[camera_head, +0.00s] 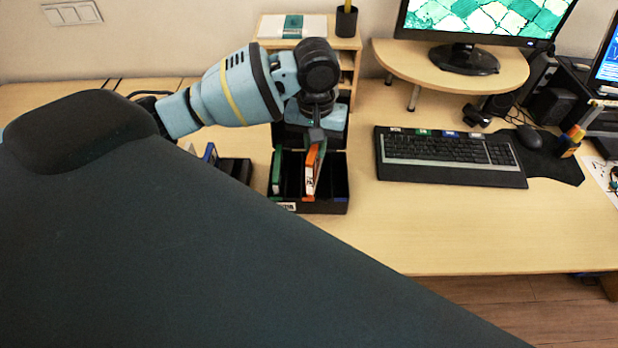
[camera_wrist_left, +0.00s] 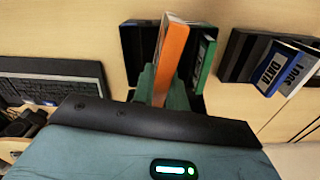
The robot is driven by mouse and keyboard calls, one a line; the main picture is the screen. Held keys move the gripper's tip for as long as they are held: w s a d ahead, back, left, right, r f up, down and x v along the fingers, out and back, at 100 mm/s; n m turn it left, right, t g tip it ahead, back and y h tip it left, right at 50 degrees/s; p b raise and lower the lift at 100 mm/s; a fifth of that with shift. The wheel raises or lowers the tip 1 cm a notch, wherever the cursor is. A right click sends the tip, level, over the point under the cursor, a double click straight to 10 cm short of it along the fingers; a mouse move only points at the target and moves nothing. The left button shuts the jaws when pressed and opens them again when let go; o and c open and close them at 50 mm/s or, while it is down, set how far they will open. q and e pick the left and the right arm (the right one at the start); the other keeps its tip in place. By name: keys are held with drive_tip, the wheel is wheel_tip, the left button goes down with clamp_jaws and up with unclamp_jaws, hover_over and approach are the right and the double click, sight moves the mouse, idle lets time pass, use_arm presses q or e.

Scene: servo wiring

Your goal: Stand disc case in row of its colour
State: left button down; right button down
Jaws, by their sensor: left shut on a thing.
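An orange disc case (camera_head: 312,168) stands upright in the black divided box (camera_head: 322,207), or just above its floor; I cannot tell which. My left gripper (camera_head: 316,136) is shut on its top edge. The orange case also shows in the left wrist view (camera_wrist_left: 171,60), between the fingers of the left gripper (camera_wrist_left: 162,92). A green case (camera_head: 277,170) stands in the box's left part, and it shows beside the orange one in the left wrist view (camera_wrist_left: 204,62). The box's right part looks empty of cases. My right gripper is not in view.
Blue and white cases (camera_wrist_left: 277,66) sit in a second black holder (camera_wrist_left: 238,52), left of the box in the head view. A keyboard (camera_head: 448,155) lies right of the box. A small wooden shelf (camera_head: 349,43) stands behind. The table's front right is clear.

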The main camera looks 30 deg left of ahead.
use_arm(q)
drive_tip(key=w+a+f+n, duration=0.2)
drive_tip(key=w+a+f, duration=0.1)
drive_tip(key=f, duration=0.4)
drive_tip(key=shift+a+f, duration=0.15)
drive_tip(key=shift+a, duration=0.3)
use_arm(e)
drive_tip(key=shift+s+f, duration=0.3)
use_arm(q)
wheel_tip(320, 180, down, 5)
drive_tip(key=shift+w+r+b, duration=0.1)
drive_tip(key=shift+b, duration=0.45)
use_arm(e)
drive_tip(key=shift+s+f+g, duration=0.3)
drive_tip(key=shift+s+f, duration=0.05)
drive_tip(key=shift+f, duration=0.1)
use_arm(q)
drive_tip(key=shift+f, duration=0.2)
drive_tip(key=c, duration=1.4)
unclamp_jaws()
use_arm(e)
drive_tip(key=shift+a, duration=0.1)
